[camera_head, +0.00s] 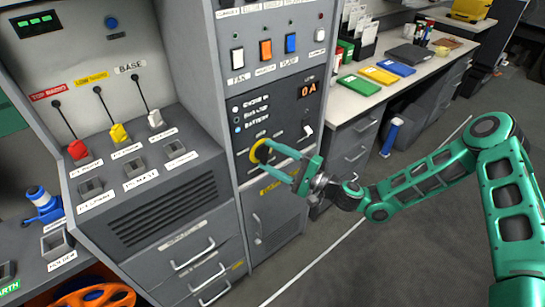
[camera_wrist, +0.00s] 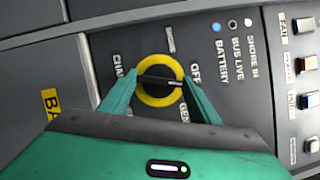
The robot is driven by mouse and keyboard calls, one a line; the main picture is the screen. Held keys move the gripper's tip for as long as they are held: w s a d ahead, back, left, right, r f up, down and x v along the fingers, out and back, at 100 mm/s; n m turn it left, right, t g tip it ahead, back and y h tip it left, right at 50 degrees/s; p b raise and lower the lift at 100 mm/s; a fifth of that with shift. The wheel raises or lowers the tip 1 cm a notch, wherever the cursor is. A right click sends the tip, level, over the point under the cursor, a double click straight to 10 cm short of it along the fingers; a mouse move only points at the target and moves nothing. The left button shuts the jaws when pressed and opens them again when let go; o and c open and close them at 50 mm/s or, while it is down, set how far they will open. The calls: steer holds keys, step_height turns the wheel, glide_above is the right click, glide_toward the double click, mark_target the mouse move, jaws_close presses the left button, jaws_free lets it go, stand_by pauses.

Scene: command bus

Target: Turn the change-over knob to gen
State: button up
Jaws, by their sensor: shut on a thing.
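The change-over knob (camera_wrist: 160,79) is a dark bar on a round dial with a yellow ring (camera_wrist: 158,102), set in the grey panel. In the wrist view the bar lies nearly level, its right end near the gap between the OFF (camera_wrist: 195,73) and GEN (camera_wrist: 185,112) labels. I cannot tell exactly which label it points to. My gripper (camera_wrist: 158,84) has its two green fingers on either side of the knob, closed on it. In the head view my gripper (camera_head: 263,151) reaches the yellow-ringed dial from the right and partly covers it.
Coloured rocker switches (camera_head: 265,50) sit higher. A desk (camera_head: 346,100) stands to the right. The floor in front is clear.

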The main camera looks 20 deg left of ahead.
steer(key=shift+f+m+t+y, duration=0.2)
steer(key=shift+m+t, duration=0.5)
steer(key=shift+m, duration=0.95)
steer(key=shift+f+m+t+y, duration=0.15)
steer(key=shift+m+t, duration=0.55)
steer(key=shift+m, duration=1)
steer(key=shift+f+m+t+y, duration=0.1)
steer(key=shift+m+t+y, duration=0.15)
steer(key=shift+m+t, duration=0.95)
steer(key=shift+m+g, duration=0.3)
steer(key=shift+m, duration=0.35)
steer(key=o, duration=1)
steer(key=shift+r, duration=0.1)
steer(key=shift+o, duration=0.2)
steer(key=v, duration=1)
steer(key=shift+d, duration=0.35)
steer(key=shift+s, duration=0.1)
